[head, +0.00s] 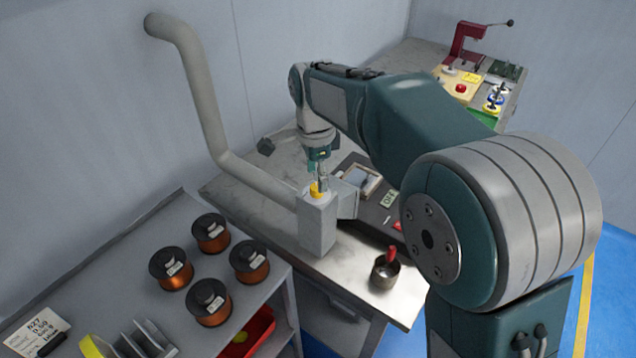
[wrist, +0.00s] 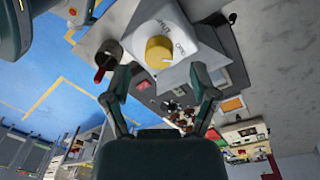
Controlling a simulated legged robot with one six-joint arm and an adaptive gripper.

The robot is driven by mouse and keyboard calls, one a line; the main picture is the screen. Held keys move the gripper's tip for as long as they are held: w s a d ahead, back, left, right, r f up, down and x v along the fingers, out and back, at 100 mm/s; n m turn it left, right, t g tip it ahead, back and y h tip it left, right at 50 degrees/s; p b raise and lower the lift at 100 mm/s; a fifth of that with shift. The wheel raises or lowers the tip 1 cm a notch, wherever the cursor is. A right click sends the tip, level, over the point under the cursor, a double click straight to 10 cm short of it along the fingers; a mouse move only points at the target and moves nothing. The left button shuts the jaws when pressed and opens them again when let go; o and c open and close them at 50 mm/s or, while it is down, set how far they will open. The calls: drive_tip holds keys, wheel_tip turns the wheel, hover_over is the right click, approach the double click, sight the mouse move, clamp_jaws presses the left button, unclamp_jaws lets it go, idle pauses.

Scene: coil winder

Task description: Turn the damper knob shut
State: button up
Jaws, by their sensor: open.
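The damper knob (wrist: 158,52) is a yellow round knob on the face of a pale grey box, with lettering around it; I can make out "SHUT" and "OPEN". In the head view the yellow knob (head: 316,188) sits on top of the grey damper box (head: 317,225), which joins a bent grey pipe. My gripper (head: 320,176) is right over the knob, pointing down. In the wrist view my gripper (wrist: 162,82) has its two fingers spread apart, one on either side below the knob, with nothing between them. I cannot tell whether a fingertip touches the knob.
The grey pipe (head: 205,100) rises left of the box to the wall. A metal cup (head: 385,272) with a red-handled tool stands right of the box. A dark panel (head: 375,205) lies behind it. Several copper wire spools (head: 249,260) stand on the left shelf.

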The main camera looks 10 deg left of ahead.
drive_tip(key=shift+a+f, duration=0.3)
drive_tip(key=shift+f, duration=0.3)
drive_tip(key=shift+a+f, duration=0.25)
drive_tip(key=shift+f, duration=0.3)
drive_tip(key=shift+d+f, duration=0.1)
drive_tip(key=shift+f, duration=0.1)
drive_tip(key=shift+d, duration=0.7)
drive_tip(key=shift+a, duration=0.1)
drive_tip(key=c, duration=0.9)
drive_tip(key=shift+s+a, duration=0.1)
drive_tip(key=shift+a, duration=0.1)
clamp_jaws()
